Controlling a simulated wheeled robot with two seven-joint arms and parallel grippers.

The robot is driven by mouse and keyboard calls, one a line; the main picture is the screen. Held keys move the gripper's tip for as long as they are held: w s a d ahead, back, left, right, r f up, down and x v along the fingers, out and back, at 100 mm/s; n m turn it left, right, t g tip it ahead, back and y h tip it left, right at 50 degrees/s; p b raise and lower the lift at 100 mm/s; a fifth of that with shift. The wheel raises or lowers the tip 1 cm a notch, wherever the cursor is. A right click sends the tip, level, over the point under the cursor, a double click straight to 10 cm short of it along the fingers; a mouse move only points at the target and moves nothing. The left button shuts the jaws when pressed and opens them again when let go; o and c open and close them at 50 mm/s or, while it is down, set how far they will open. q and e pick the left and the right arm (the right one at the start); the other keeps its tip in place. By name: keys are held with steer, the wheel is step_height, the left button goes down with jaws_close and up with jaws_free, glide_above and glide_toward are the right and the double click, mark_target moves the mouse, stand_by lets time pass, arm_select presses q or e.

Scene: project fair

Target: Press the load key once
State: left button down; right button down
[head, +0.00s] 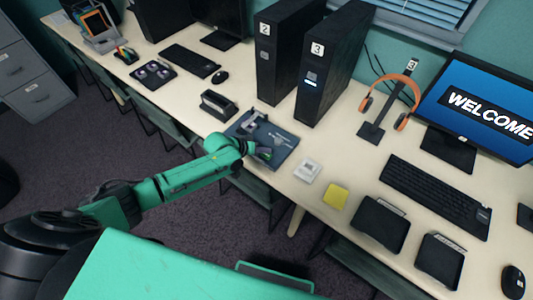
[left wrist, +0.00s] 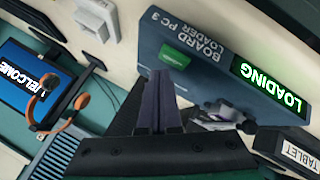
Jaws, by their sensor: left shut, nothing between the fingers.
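The board loader (head: 283,142) is a flat blue-grey box on the table; in the left wrist view its face (left wrist: 215,75) reads "BOARD PC 3 LOADER". Its screen (left wrist: 268,87) is lit green and reads "LOADING". The green load key (left wrist: 175,56) lies beside the lettering; it also shows in the head view (head: 264,153). My left gripper (left wrist: 159,74) is shut and empty, its tips right by the key's edge. I cannot tell whether they touch it. In the head view the left gripper (head: 252,149) is over the loader's near left part. My right gripper is not in view.
PC towers 2 (head: 281,50) and 3 (head: 330,62) stand behind the loader. A headphone stand (head: 371,132), a white square piece (head: 307,171), a yellow pad (head: 336,196) and black trays (head: 380,224) lie to the right. A black holder (head: 218,105) stands left.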

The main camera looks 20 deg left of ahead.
mark_target(264, 157)
arm_select(q)
steer(key=shift+r, duration=0.1)
step_height(264, 157, up, 5)
steer(key=p, duration=0.5)
stand_by(0.6)
